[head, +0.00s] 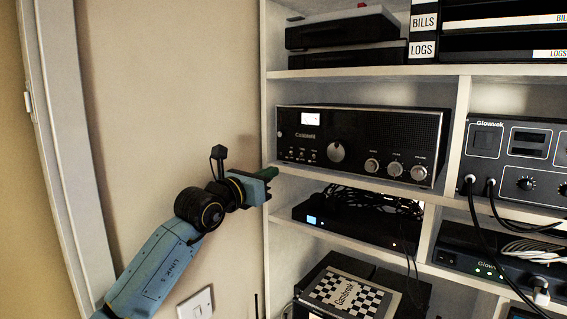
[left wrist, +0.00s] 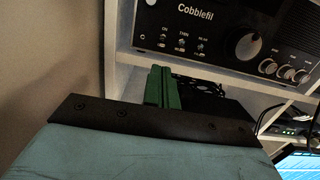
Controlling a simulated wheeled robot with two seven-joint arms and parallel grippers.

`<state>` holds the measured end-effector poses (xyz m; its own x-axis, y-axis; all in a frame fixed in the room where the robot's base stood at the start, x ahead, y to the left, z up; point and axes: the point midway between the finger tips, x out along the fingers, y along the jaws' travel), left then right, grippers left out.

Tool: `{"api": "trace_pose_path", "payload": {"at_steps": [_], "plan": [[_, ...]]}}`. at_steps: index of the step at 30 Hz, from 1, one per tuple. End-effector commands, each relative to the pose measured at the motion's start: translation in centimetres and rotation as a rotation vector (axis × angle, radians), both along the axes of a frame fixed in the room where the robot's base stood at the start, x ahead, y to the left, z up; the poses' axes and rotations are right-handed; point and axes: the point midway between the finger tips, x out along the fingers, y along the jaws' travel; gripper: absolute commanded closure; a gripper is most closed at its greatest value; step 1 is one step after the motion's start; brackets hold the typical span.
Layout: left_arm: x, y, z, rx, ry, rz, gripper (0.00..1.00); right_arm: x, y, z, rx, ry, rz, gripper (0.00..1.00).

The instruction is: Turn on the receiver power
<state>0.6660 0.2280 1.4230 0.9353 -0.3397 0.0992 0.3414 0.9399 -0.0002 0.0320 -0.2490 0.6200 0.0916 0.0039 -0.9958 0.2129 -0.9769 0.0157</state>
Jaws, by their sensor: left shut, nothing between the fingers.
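The receiver (head: 360,122) is a black box with a lit white display, a large silver dial and several small knobs, standing in the upper-left cubby. I cannot tell which way the toggles are set. My left gripper (head: 271,173) is shut and empty. Its green fingers show pressed together in the left wrist view (left wrist: 162,88). They are just below the receiver's lower-left corner, near the shelf edge; contact is unclear. My right gripper is out of view.
The white shelf unit's left upright (head: 265,80) stands beside my left gripper. A black box with cables (head: 345,223) sits in the cubby below. Another device (head: 515,150) with plugged cables is at the right. A wall switch (head: 195,304) is at lower left.

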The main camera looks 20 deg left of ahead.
Motion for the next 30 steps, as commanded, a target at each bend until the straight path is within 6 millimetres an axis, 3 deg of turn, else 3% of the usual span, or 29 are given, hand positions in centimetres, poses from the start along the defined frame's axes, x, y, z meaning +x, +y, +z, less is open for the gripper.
{"api": "trace_pose_path", "payload": {"at_steps": [6,12,30], "plan": [[3.2,-1.2,0.7,-0.001,0.000,0.000,1.00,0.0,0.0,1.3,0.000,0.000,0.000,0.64],[5.0,-1.9,0.7,0.000,0.000,-0.001,1.00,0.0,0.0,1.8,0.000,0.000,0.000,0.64],[5.8,-2.0,0.6,0.000,-0.001,0.001,1.00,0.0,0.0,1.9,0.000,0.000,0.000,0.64]]}}
